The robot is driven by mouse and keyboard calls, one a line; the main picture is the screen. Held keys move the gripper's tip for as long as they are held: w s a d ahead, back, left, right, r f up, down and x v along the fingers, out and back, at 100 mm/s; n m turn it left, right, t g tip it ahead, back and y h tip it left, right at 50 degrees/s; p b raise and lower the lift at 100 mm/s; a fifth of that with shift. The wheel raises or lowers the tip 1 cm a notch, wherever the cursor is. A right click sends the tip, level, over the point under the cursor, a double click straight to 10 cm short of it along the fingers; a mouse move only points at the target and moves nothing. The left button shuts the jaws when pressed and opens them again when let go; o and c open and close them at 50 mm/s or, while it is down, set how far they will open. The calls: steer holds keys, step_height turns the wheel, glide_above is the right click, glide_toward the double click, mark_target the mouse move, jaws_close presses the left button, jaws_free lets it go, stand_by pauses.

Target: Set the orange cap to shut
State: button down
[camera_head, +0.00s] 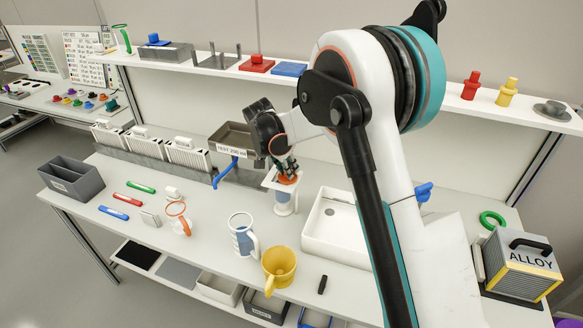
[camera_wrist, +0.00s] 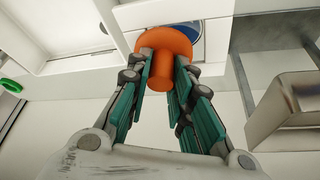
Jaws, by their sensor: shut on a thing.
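The orange cap (camera_wrist: 163,68) is a round disc with a short stem, seen close in the wrist view. My gripper (camera_wrist: 162,75) is around the stem, with its teal-padded fingers on both sides, shut on it. In the head view the orange cap (camera_head: 288,179) shows small under my gripper (camera_head: 286,168), at the top of a white stand with a blue-marked body (camera_head: 283,203). A blue rim (camera_wrist: 212,38) shows behind the cap in the wrist view. My fingers partly hide the cap, and I cannot tell whether it is seated or turned.
A white sink-like basin (camera_head: 331,228) is just right of the stand. A grey tray with a blue handle (camera_head: 234,140) is behind left. A white-blue jug (camera_head: 241,236) and a yellow mug (camera_head: 279,268) stand in front. A shelf (camera_head: 215,69) runs above the bench.

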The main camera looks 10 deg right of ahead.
steer(key=shift+w+a+m+g+h, duration=0.2)
steer(key=shift+a+m+g, duration=0.2)
steer(key=shift+m, duration=0.55)
steer(key=shift+w+a+m+g+h, duration=0.15)
steer(key=shift+a+m+g, duration=0.25)
steer(key=shift+m, duration=0.55)
steer(key=c, duration=1.4)
jaws_free()
steer(key=shift+a, duration=0.1)
steer(key=v, duration=1.2)
